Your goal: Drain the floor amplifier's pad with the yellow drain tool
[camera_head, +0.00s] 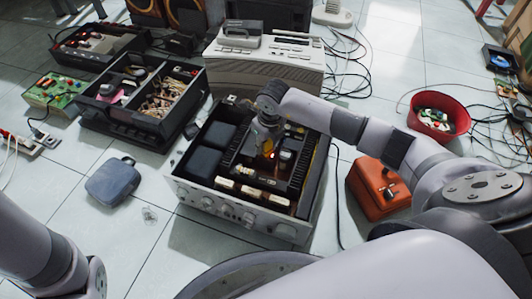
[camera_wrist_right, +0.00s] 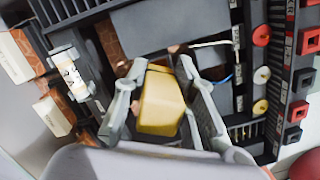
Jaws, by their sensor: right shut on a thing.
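The open floor amplifier (camera_head: 273,229) stands on the tiles in the middle of the head view, its silver front with knobs facing me. My right gripper (camera_head: 267,150) reaches down into its chassis. In the right wrist view the gripper (camera_wrist_right: 163,112) is shut on the yellow drain tool (camera_wrist_right: 160,105), one finger on each side. The tool's far end lies over the amplifier's inside, beside brown and grey parts. Whether it touches the pad cannot be told, and I cannot pick out the pad. My left arm shows at the lower left; its gripper is out of view.
An orange box (camera_head: 375,187) and a red bowl (camera_head: 440,117) stand on the right. A grey pouch (camera_head: 113,181) lies on the left. A black divided crate (camera_head: 128,120) and a beige device (camera_head: 262,72) stand behind. Cables lie on the floor.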

